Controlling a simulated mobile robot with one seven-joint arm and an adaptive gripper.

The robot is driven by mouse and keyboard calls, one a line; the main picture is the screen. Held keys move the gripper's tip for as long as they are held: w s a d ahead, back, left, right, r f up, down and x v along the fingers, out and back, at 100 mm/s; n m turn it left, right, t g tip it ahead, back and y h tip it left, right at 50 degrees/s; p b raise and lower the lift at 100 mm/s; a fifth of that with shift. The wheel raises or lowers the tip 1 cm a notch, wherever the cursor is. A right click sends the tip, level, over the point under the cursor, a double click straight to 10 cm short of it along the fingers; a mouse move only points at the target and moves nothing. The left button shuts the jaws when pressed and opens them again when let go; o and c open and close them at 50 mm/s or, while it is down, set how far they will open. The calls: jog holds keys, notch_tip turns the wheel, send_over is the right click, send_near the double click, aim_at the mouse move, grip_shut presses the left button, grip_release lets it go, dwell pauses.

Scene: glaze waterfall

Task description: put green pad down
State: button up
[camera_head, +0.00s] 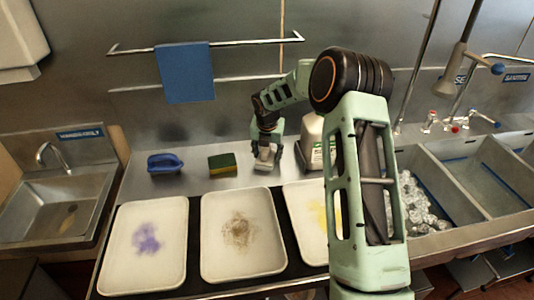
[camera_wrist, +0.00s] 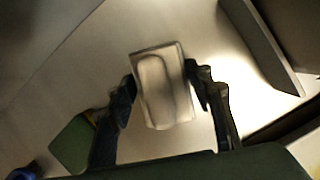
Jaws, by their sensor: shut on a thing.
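My gripper (camera_head: 266,148) is over the steel counter, right of the green and yellow sponge (camera_head: 222,164). In the wrist view my gripper (camera_wrist: 161,84) has its fingers on both sides of a pale, whitish block (camera_wrist: 163,90) and is shut on it. The block also shows below the fingers in the head view (camera_head: 263,165). It is close to the counter; I cannot tell whether it touches. The sponge, dark green on top, lies apart from my gripper and partly shows at the lower left of the wrist view (camera_wrist: 72,145). The held block does not look green.
A blue-handled brush (camera_head: 165,163) lies left of the sponge. Several trays with purple (camera_head: 120,272), brown (camera_head: 210,265) and yellow stains stand in front. A white jug (camera_head: 311,135) is close right of my gripper. A blue cloth (camera_head: 186,75) hangs on a rail behind. Sinks flank the counter.

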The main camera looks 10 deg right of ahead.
jog(key=o, duration=1.6)
jog(key=v, duration=1.2)
jog(key=shift+r, duration=0.1)
jog(key=shift+a, duration=0.1)
